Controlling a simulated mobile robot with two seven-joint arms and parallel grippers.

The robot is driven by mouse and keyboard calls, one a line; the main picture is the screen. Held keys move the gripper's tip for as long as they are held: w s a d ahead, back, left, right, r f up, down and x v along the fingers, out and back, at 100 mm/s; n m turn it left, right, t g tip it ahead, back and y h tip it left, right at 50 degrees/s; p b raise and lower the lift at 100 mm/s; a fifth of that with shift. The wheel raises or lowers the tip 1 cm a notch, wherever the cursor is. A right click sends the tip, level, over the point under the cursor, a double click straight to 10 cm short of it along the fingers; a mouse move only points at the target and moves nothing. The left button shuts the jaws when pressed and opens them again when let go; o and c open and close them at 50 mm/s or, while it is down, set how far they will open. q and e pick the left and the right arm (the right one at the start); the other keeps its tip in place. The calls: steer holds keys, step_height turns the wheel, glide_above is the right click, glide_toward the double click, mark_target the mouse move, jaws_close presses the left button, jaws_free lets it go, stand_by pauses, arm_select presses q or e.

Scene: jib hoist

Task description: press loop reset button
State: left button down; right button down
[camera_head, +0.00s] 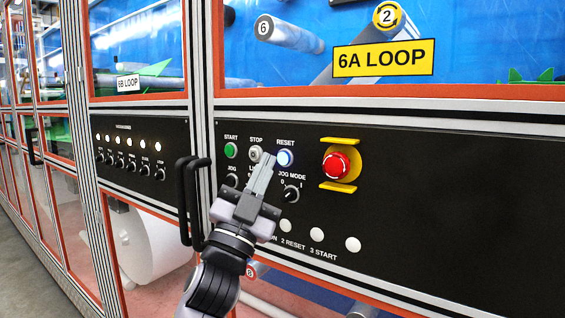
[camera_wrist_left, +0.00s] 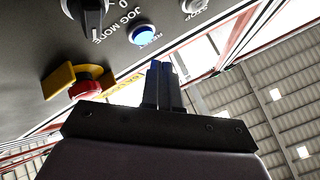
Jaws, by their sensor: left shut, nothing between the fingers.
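The reset button (camera_head: 285,158) is a round, lit blue-white button under the RESET label on the black control panel (camera_head: 450,210). My left gripper (camera_head: 268,158) is shut and empty, with its fingertips just left of the reset button in the head view. The reset button also shows blue in the left wrist view (camera_wrist_left: 142,35), above and a little left of the shut fingertips (camera_wrist_left: 158,66). I cannot tell whether the fingers touch the panel. My right gripper is not in view.
A green START button (camera_head: 231,150) and the STOP button (camera_head: 256,154) sit left of RESET. A jog mode knob (camera_head: 291,193) is below. A red emergency stop (camera_head: 336,166) between yellow guards is at right. Black door handles (camera_head: 190,200) stand out at left.

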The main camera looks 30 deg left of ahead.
arm_select(q)
steer(key=shift+w+d, duration=0.1)
steer(key=shift+w, duration=0.55)
steer(key=shift+w, duration=0.15)
stand_by(1.5)
steer(key=shift+w, duration=0.3)
steer(key=shift+w+b, duration=0.3)
steer(key=shift+w, duration=0.1)
stand_by(0.7)
steer(key=shift+s, duration=0.85)
